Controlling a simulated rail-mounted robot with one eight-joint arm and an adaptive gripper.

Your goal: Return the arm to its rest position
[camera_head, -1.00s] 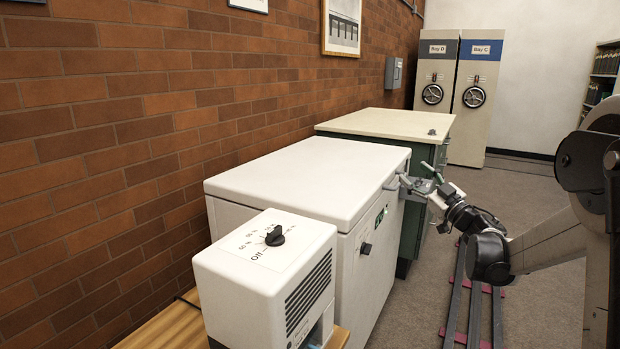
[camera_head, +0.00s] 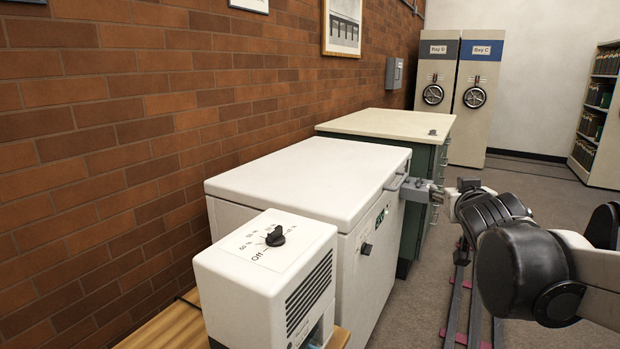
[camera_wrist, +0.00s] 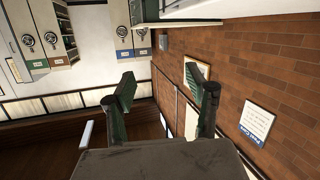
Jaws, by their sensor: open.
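My arm (camera_head: 510,250) reaches in from the right edge of the head view, over the floor in front of the white chest (camera_head: 310,185). Its end is turned away, and the fingers cannot be made out there. In the wrist view my gripper (camera_wrist: 160,90) is open, its two green-padded fingers wide apart with nothing between them. The chest's lid (camera_head: 320,170) lies flat and looks closed.
A white box with a dial (camera_head: 265,270) stands in front on a wooden surface. A green cabinet with a cream top (camera_head: 390,124) stands behind the chest. Bay cabinets (camera_head: 475,100) and shelves (camera_head: 597,115) are at the back. The brick wall (camera_head: 110,130) closes the left.

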